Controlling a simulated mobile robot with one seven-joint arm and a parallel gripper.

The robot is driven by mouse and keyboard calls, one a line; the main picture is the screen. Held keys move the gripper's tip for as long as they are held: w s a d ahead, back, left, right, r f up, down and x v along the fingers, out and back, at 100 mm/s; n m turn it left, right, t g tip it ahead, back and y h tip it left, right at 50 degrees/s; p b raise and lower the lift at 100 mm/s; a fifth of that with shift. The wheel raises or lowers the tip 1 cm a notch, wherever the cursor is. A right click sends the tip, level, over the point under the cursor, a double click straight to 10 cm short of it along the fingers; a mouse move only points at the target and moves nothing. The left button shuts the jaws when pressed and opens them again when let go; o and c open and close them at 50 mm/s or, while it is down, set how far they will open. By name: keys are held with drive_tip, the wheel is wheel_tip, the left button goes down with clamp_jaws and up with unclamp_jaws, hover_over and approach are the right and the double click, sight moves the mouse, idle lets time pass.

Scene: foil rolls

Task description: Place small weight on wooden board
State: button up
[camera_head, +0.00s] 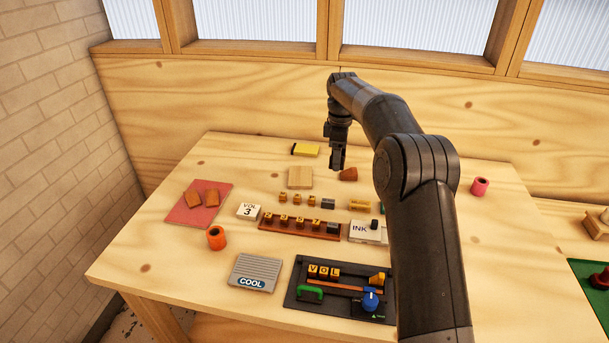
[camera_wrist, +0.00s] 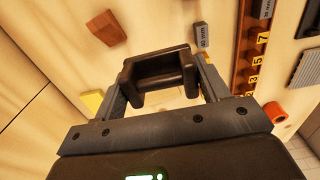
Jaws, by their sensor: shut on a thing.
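My gripper (camera_head: 338,164) hangs over the far part of the table, fingers down. In the wrist view its two fingers (camera_wrist: 160,88) are shut on a dark, blocky thing with a hollow middle, which I take for the small weight (camera_wrist: 160,70). The weight hardly stands out from the dark fingers in the head view. The wooden board (camera_head: 300,178) is a pale square lying flat at the back of the table, left of my gripper. Nothing is seen on the board. In the wrist view my gripper and the weight hide most of that area.
A reddish-brown wedge (camera_head: 348,174) lies close to my gripper, and a yellow block (camera_head: 305,150) lies behind the board. Small type blocks (camera_head: 297,198) and a grey block (camera_head: 328,204) lie in front. A long rail (camera_head: 290,225) stands nearer. The table's right part is mostly clear.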

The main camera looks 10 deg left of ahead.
hover_over(307, 182)
wheel_tip(307, 182, down, 6)
drive_tip(key=shift+w+r, duration=0.1)
drive_tip(key=shift+r, duration=0.1)
drive_tip(key=shift+f, duration=2)
drive_tip(key=shift+f, duration=0.15)
drive_tip(key=o, duration=1.4)
